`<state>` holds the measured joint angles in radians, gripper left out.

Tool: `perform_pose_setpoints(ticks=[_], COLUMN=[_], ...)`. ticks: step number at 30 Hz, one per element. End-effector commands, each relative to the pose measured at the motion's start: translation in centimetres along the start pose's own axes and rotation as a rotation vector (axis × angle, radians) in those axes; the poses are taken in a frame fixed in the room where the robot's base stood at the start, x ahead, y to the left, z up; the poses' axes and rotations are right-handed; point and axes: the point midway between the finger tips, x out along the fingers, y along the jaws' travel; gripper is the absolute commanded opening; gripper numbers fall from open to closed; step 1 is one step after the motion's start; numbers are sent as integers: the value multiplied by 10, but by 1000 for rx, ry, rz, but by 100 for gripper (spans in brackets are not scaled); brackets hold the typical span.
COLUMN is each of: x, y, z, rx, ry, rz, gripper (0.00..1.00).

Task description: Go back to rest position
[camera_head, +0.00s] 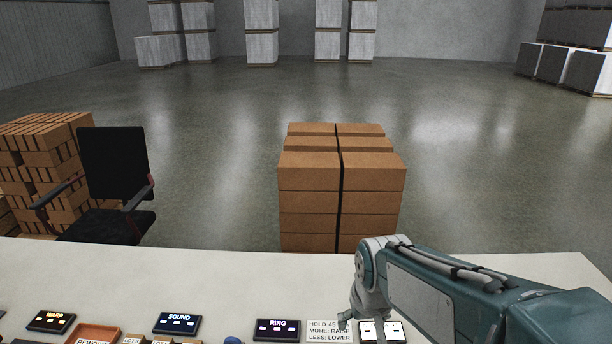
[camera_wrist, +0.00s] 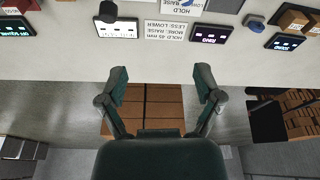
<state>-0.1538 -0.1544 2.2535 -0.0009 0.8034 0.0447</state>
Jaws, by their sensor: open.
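My gripper (camera_wrist: 161,78) is open in the wrist view, with its two dark fingers spread apart and nothing between them. In the head view my arm reaches in from the lower right, and the gripper (camera_head: 362,322) points down at the near part of the white table (camera_head: 220,275). It partly covers a white lit panel (camera_head: 394,333) there. This panel also shows in the wrist view (camera_wrist: 118,30), with a dark rounded thing over its edge. Whether the fingertips touch anything cannot be told.
A sign (camera_head: 330,331) and dark panels marked RING (camera_head: 277,331), SOUND (camera_head: 178,325) and WARP (camera_head: 51,321) lie along the table. An orange tray (camera_head: 92,334) is near its front left.

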Motion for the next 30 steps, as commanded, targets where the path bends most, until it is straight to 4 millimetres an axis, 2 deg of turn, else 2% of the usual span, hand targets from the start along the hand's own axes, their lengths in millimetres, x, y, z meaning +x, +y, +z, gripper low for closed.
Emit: perform_pose_setpoints(ticks=[1,3,12,15,19,30], x=[-15,-30,-80,-88,-93,-94], y=[6,13,34,38,40,40], z=[8,20,78,94,105,108], rx=[12,26,77,91,99,100], ry=[30,62,194,226,250,253], rz=[3,7,32,41,48,49], gripper=[84,84,84,84,84,84])
